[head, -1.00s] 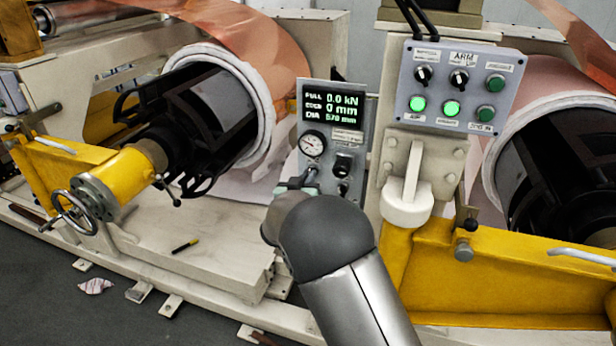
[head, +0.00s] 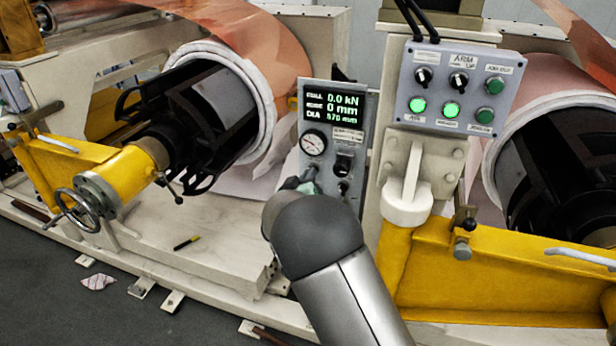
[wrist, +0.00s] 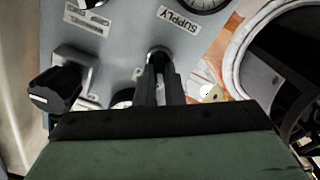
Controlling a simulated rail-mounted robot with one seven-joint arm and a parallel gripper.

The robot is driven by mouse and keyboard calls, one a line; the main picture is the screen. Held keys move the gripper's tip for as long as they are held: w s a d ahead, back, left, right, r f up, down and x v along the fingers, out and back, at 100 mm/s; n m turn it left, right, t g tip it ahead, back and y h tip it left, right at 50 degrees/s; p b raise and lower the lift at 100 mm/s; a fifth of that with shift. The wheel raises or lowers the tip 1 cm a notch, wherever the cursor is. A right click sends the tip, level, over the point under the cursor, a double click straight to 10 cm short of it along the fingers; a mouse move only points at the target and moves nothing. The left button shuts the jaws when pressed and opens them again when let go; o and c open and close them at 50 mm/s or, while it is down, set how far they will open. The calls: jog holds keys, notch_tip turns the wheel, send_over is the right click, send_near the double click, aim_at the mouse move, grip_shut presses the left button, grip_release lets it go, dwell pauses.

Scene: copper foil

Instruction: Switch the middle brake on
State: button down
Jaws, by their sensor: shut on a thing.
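The grey control panel (head: 356,112) stands in the middle of the head view, with a lit readout of 0.0 kN and 0 mm. Below the readout are a round gauge (head: 312,143) and dark knobs (head: 344,161) to its right. My gripper (head: 309,176) is at the panel's lower left, below that gauge, partly hidden by my wrist. In the wrist view its dark fingers (wrist: 158,72) are shut on a small panel control, mostly hidden between them. A black knob (wrist: 55,92) sits apart to their left. No brake label is readable.
A switch box (head: 460,85) with lit green buttons is at upper right. Yellow arms (head: 510,275) and copper foil rolls (head: 265,50) flank the panel. In the wrist view, a gauge (wrist: 202,4) marked SUPPLY lies above the fingers.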

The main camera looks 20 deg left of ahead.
jog(key=c, duration=1.5)
grip_release()
jog(key=shift+c, duration=0.2)
jog(key=s+b, duration=0.4)
jog(key=s, duration=1.3)
jog(key=shift+s, duration=0.25)
jog(key=shift+d, duration=0.1)
jog(key=w+d+m+g+y, duration=0.1)
jog(key=w+d+g+y, duration=0.1)
jog(key=d+g, duration=0.35)
jog(key=w+d+g+y, duration=0.2)
jog(key=d, duration=0.7)
jog(key=s+d+f+m+g+h, duration=0.1)
jog(key=s+d+g, duration=0.4)
jog(key=s+d, duration=0.7)
jog(key=s+d+f+m+g+h, duration=0.2)
jog(key=s+d+m+g+h, duration=0.1)
jog(key=s+d, duration=1)
jog(key=shift+s+m+g, duration=0.2)
jog(key=shift+m+g, duration=0.3)
jog(key=shift+g, duration=0.55)
